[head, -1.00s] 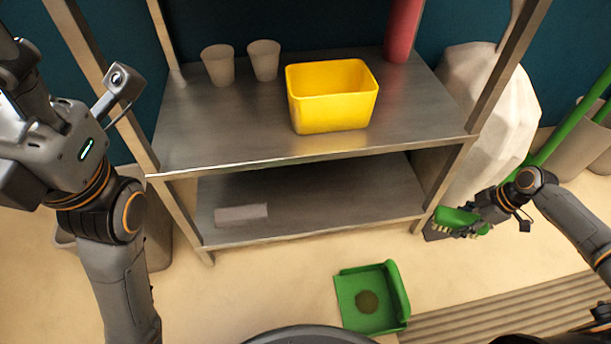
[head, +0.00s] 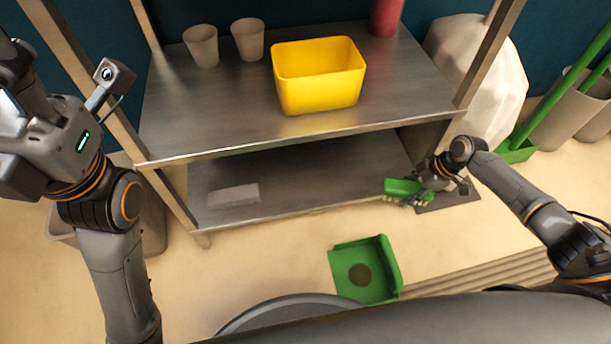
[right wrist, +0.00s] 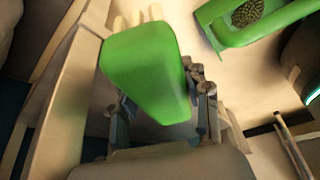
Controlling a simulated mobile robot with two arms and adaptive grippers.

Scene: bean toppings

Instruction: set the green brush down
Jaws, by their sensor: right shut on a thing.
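The green brush (head: 401,187) is held in my right gripper (head: 426,186), by the lower shelf's front right corner in the head view. In the right wrist view the brush (right wrist: 148,68) fills the middle, with pale bristles at its upper edge, and the gripper's fingers (right wrist: 160,105) close around it. Whether the brush touches the shelf or the floor, I cannot tell. A green dustpan (head: 365,270) with a dark pile in it lies on the floor; it also shows in the right wrist view (right wrist: 237,38). My left arm is at the left; its fingers are out of view.
A metal shelf unit (head: 200,140) holds a yellow bin (head: 318,80), two cups and a red object on top, and a pale block (head: 233,195) below. A dark mat (head: 450,195) lies under my right wrist.

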